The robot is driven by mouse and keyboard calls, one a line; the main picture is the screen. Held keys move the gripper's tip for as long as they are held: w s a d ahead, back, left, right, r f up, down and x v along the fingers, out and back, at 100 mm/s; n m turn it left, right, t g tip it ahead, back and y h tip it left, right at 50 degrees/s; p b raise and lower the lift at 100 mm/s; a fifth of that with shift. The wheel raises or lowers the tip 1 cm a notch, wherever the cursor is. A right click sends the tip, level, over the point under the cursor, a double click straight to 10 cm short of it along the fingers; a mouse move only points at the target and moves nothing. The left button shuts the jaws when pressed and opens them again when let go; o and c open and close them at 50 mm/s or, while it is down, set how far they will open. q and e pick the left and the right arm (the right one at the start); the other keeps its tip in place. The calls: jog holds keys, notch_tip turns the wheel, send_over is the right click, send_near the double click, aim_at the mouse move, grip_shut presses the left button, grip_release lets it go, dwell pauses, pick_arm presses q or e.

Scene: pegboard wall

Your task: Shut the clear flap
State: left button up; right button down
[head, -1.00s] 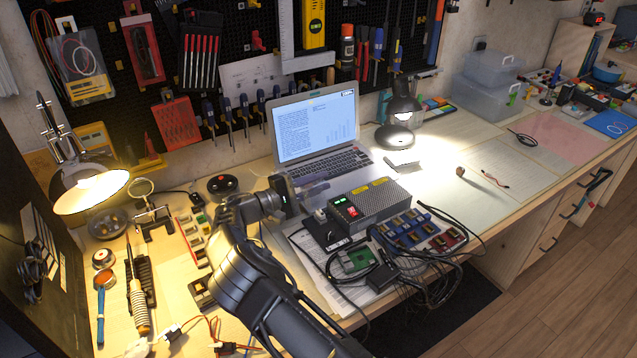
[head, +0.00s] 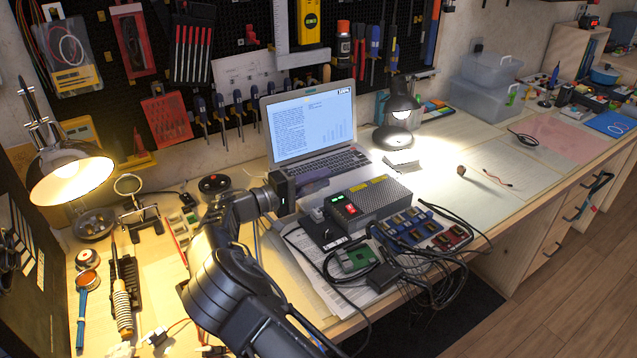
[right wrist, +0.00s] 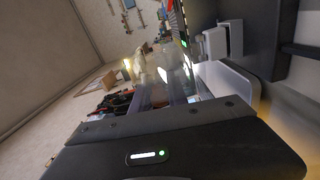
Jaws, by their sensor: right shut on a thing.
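In the right wrist view the see-through shapes rise from the gripper (right wrist: 160,98), and flap and fingertips are hard to tell apart. A white fitting (right wrist: 222,40) is close on the right there. The flap's hinge and exact angle cannot be made out. My left gripper is out of view.
The open laptop (head: 312,130) stands behind my right gripper. Circuit boards and cables (head: 420,235) lie in front of the box. A lit lamp (head: 398,110) stands behind it; another (head: 70,175) is at left.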

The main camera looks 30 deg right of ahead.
jog(key=c, duration=1.3)
grip_release()
jog(key=shift+a, duration=0.1)
jog(key=a, duration=0.7)
jog(key=shift+a+b, duration=0.3)
jog(key=shift+b, duration=0.1)
jog(key=shift+w, duration=0.1)
jog(key=shift+c, duration=0.4)
